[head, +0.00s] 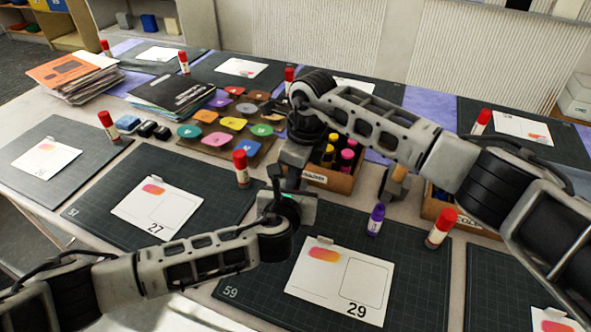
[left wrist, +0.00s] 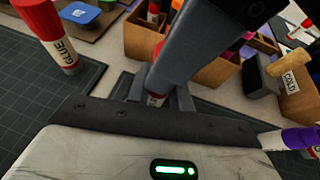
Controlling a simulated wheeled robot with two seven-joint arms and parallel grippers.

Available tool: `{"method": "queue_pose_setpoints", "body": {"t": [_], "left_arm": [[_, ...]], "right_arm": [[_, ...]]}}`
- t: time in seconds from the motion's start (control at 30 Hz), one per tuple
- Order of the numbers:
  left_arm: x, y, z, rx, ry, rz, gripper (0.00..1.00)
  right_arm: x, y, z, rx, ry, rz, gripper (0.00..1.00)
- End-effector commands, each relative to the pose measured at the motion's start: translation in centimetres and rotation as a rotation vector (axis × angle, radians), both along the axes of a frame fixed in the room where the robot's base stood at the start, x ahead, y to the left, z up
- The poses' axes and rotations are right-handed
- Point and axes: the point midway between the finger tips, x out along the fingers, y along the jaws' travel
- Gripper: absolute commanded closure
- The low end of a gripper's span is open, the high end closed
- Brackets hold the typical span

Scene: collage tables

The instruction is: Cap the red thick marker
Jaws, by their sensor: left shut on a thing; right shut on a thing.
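My left gripper (head: 284,198) is in the middle of the head view, above the gap between mats 27 and 29. In the left wrist view a small white and red piece, which looks like the red thick marker (left wrist: 155,99), shows between its jaws; most of it is hidden. My right gripper (head: 291,163) comes down from above, directly over the left one, and the two are very close. Its grey finger (left wrist: 190,60) covers the held piece in the left wrist view. What the right gripper grips is hidden, and I cannot tell whether cap and marker touch.
A cardboard box of markers (head: 336,181) stands just behind the grippers. Red-capped glue sticks stand close by, at left (head: 241,168) and right (head: 441,228). A purple-capped glue stick or marker (head: 375,220) stands on mat 29. A card (head: 340,280) lies in front.

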Motion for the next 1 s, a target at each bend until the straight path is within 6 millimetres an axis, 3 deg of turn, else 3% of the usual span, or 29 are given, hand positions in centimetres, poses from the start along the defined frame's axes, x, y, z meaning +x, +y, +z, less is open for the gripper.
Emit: {"method": "queue_pose_setpoints", "body": {"t": [0.03, 0.67, 1.0], "left_arm": [[0.4, 0.2, 0.3, 0.005, -0.007, 0.004, 1.00], [0.4, 0.0, 0.5, 0.003, -0.012, 0.000, 1.00], [0.4, 0.2, 0.2, 0.003, -0.005, 0.005, 1.00]], "right_arm": [[-0.9, 0.6, -0.8, -0.002, 0.019, 0.020, 0.70], [-0.9, 0.6, -0.7, -0.002, 0.019, 0.018, 0.70], [-1.0, 0.0, 2.9, -0.002, 0.014, 0.018, 0.70]]}}
